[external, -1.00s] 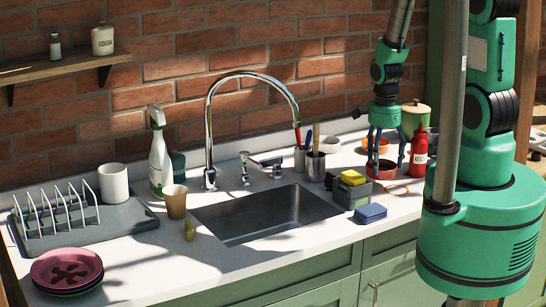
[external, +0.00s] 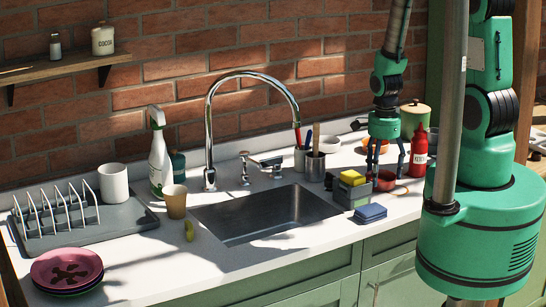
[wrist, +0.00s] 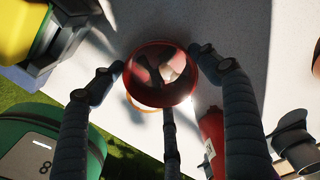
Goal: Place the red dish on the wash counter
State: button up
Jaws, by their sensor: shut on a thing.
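A small round red dish (external: 384,184) is at the right part of the white wash counter (external: 330,222), right of the sink. My gripper (external: 385,176) points down over it, with fingers on opposite sides of the dish. In the wrist view the dish (wrist: 158,97) sits between the fingertips of my gripper (wrist: 156,62), which are shut on its rim. An orange ring (external: 399,190) shows beside and partly under the dish. I cannot tell whether the dish touches the counter.
A grey caddy (external: 348,193) with sponges stands close on the left, with a blue sponge (external: 370,212) in front. A red ketchup bottle (external: 418,155) stands close on the right. The sink (external: 265,212) lies further left. A metal utensil cup (external: 315,165) stands behind the caddy.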

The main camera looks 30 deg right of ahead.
jog(key=shift+f, duration=0.2)
jog(key=o, duration=1.2)
jog(key=shift+r, duration=0.1)
jog(key=shift+o, duration=0.2)
jog(key=shift+r, duration=0.15)
notch_tip(320, 180, up, 12)
jog(key=shift+p, duration=0.35)
